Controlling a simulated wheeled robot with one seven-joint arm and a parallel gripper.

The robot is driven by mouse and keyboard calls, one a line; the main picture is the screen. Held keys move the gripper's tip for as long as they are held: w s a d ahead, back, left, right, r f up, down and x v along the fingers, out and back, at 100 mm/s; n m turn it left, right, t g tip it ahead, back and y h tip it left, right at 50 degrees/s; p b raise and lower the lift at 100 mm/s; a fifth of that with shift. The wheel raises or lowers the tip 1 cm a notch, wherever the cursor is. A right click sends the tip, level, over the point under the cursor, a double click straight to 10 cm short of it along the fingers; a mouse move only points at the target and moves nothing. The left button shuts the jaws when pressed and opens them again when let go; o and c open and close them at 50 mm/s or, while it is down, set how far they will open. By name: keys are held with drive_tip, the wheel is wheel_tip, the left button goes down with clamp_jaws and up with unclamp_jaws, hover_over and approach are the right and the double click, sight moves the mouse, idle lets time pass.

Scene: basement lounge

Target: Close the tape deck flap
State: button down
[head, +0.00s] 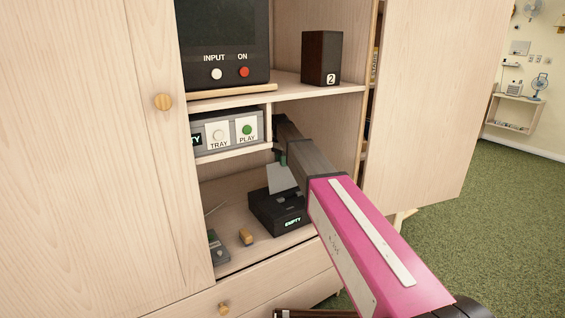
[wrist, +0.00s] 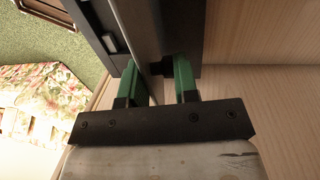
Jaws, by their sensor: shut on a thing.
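The tape deck (head: 277,213) is a black box with a lit EMPTY display on the lower shelf of the cabinet. Its pale grey flap (head: 281,178) stands raised above the deck. My gripper (head: 281,158) is at the flap's upper edge, with its green fingers partly hidden by my arm. In the wrist view my gripper (wrist: 156,68) has one green finger on each side of the thin flap (wrist: 150,82), seen edge-on, and is shut on it. The dark deck body (wrist: 112,42) lies beyond the fingers.
A grey player (head: 228,133) with TRAY and PLAY buttons sits on the shelf above. A small wooden block (head: 246,237) and a grey device (head: 217,246) lie left of the deck. The open cabinet door (head: 430,110) stands right of my arm.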

drive_tip(key=shift+s+d, duration=0.1)
drive_tip(key=shift+s, duration=0.1)
idle(0.4)
drive_tip(key=shift+s+d+r+t+y, duration=0.2)
drive_tip(key=shift+s+d+t+y, duration=0.2)
drive_tip(key=shift+s+t, duration=0.25)
drive_tip(key=shift+s+d+f+t+y, duration=1.2)
drive_tip(key=shift+s+d+f+t, duration=0.2)
drive_tip(key=shift+s+t, duration=0.45)
drive_tip(key=shift+s+d+f+t+y, duration=1.25)
drive_tip(key=shift+s+f+t, duration=0.3)
drive_tip(key=shift+s, duration=0.5)
drive_tip(key=shift+s+d+f+t+y, duration=1.15)
drive_tip(key=shift+s+d+f+t, duration=0.25)
drive_tip(key=shift+s+t, duration=0.45)
drive_tip(key=shift+s+d+f, duration=0.1)
drive_tip(key=shift+s+f, duration=0.05)
drive_tip(key=shift+f, duration=0.45)
drive_tip(key=shift+s+f, duration=0.15)
drive_tip(key=shift+f, duration=0.5)
drive_tip(key=c, duration=1)
unclamp_jaws()
drive_tip(key=shift+o, duration=0.2)
